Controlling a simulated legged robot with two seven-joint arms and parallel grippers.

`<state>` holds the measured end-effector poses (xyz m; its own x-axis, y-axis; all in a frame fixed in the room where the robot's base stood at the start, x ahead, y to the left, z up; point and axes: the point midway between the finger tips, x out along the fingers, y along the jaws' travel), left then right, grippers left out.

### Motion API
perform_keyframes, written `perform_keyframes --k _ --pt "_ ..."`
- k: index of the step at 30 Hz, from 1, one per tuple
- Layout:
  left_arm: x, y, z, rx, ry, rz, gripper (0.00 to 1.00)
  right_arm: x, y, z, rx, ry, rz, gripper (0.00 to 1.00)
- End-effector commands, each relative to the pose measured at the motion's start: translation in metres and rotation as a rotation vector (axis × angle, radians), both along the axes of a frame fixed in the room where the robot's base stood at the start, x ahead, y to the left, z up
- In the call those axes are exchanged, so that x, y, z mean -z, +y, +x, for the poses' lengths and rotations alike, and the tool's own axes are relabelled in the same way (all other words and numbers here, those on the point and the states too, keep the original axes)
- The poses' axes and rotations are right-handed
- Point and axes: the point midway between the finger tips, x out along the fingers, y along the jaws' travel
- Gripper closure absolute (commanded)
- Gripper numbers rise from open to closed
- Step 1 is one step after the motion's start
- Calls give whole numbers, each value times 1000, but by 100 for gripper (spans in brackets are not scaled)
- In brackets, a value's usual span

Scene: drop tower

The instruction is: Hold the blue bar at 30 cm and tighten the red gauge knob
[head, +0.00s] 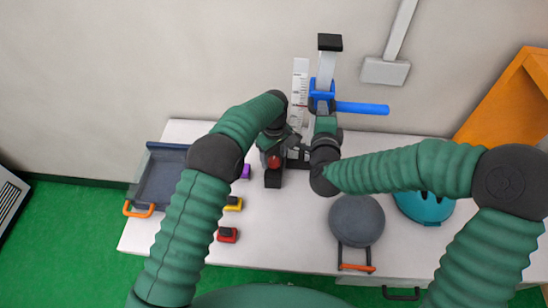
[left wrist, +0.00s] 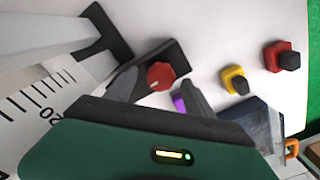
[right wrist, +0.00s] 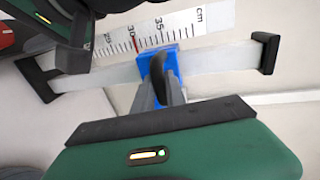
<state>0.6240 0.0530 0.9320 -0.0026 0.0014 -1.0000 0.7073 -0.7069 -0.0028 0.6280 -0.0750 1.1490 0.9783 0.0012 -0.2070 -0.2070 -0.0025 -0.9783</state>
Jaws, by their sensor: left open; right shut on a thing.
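The blue bar (head: 360,108) sticks out to the right from a blue slider on the upright rail. My right gripper (head: 326,108) is shut on the blue slider, which also shows in the right wrist view (right wrist: 157,60), beside a scale with a red mark near 30. The exact reading is hard to tell. The red gauge knob (head: 274,162) sits on a black block at the rail's foot. It also shows in the left wrist view (left wrist: 160,76). My left gripper (left wrist: 157,84) is open, its fingers on either side of the knob in that view; contact cannot be told.
The white scale (head: 299,85) stands left of the rail. Yellow (head: 233,203) and red (head: 228,235) blocks lie on the white table (head: 285,225), left of centre. A grey tray (head: 160,178) is at the left, a grey round pad (head: 357,220) and teal bowl (head: 425,206) at the right.

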Motion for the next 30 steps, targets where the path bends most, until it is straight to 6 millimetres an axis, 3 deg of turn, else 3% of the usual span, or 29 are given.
perform_keyframes --k 10,24,30 --pt "10 0 0 0 -2 -1 38 -2 -1 1 3 -5 0 100" --pt "9 0 1 0 -4 -2 98 -2 -1 1 2 -4 1 100" --pt "9 -1 1 9 -5 -2 100 -2 0 1 2 -4 0 100"
